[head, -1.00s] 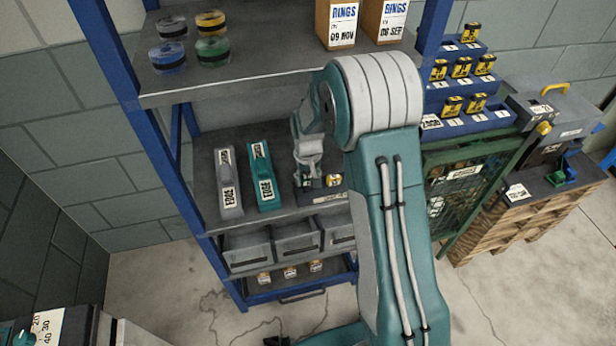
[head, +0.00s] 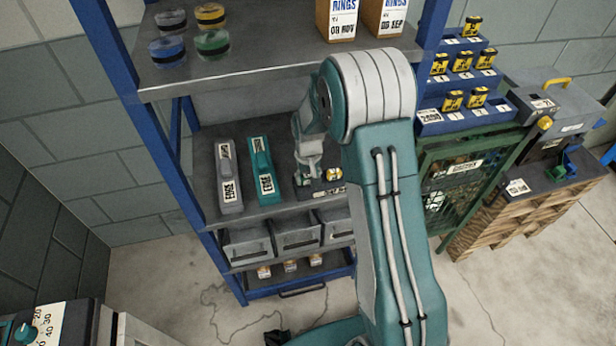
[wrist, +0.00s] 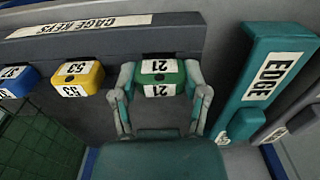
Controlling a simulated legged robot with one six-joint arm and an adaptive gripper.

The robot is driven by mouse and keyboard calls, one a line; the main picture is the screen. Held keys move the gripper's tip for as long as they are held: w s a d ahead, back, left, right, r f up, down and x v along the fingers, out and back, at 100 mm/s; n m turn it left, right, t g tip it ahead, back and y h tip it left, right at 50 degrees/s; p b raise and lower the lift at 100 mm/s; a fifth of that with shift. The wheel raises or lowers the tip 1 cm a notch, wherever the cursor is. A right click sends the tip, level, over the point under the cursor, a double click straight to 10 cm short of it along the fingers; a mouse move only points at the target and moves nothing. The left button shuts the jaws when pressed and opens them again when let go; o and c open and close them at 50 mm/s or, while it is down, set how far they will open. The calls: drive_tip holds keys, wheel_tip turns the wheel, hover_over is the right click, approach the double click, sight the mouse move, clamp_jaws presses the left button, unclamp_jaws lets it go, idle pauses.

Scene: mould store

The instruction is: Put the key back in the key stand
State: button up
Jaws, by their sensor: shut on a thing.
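The key stand (wrist: 85,38) is a long dark grey block labelled "CAGE KEYS", upside down in the wrist view. In the head view the stand (head: 330,190) is on the middle shelf, partly hidden by my arm. My gripper (wrist: 160,82) is shut on a green key (wrist: 161,70) with "21" on its tag, one finger on each side. The green key is at the stand's edge; I cannot tell whether it is seated or just in front. A yellow key "53" (wrist: 79,73) and a blue key (wrist: 14,80) are on the stand to its left.
A teal block labelled "EDGE" (wrist: 268,70) stands close to the right of my gripper in the wrist view, with a grey one (head: 228,175) beyond it. Grey bins (head: 247,246) are below the shelf. An upper shelf (head: 260,68) hangs above my gripper.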

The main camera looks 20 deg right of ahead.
drive_tip(key=o, duration=1.3)
